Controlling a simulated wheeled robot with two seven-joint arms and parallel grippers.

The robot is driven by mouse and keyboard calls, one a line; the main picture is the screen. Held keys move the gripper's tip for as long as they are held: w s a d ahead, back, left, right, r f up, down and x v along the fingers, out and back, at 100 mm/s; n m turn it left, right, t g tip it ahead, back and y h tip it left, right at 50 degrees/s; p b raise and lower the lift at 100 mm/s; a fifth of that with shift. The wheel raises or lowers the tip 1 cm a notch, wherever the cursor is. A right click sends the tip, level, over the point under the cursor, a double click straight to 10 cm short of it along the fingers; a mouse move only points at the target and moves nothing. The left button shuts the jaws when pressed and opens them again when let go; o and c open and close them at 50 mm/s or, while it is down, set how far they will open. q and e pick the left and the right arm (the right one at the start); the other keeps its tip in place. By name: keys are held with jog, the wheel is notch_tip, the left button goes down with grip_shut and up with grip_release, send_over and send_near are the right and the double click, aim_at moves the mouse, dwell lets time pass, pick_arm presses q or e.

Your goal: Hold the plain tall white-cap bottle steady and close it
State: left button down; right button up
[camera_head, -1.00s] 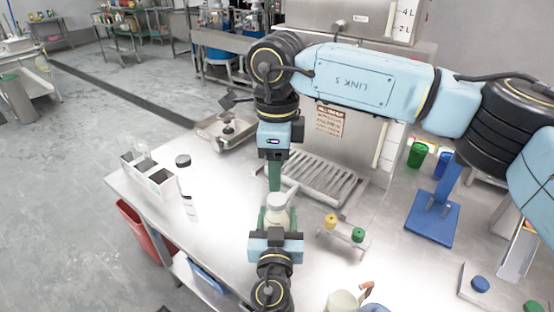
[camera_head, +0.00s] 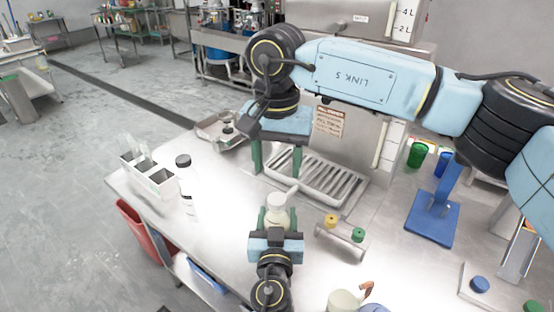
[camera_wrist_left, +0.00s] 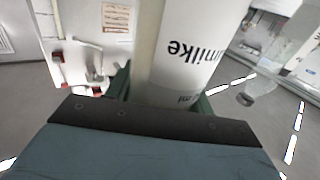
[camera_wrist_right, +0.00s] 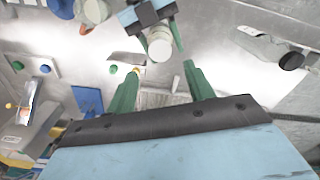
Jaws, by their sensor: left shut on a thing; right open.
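The tall plain bottle with a white top (camera_head: 277,203) stands upright at the front middle of the table in the head view. My left gripper (camera_head: 276,217) is shut around its body. In the left wrist view the white bottle (camera_wrist_left: 190,50) fills the middle, with inverted dark lettering. My right gripper (camera_head: 277,172) is open and empty above and behind the bottle, fingers pointing down. In the right wrist view the round white top (camera_wrist_right: 160,45) lies beyond the gap between the open green fingers, apart from them. I cannot tell whether the cap is fully seated.
A black-capped bottle (camera_head: 187,183) and a grey divided caddy (camera_head: 150,182) stand to the left. A slatted drain tray (camera_head: 325,180) lies behind. A small rack with yellow and green caps (camera_head: 341,232) is close on the right. A mug (camera_head: 343,301) is at the front.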

aim_at(277, 198)
jog(key=shift+f, duration=4)
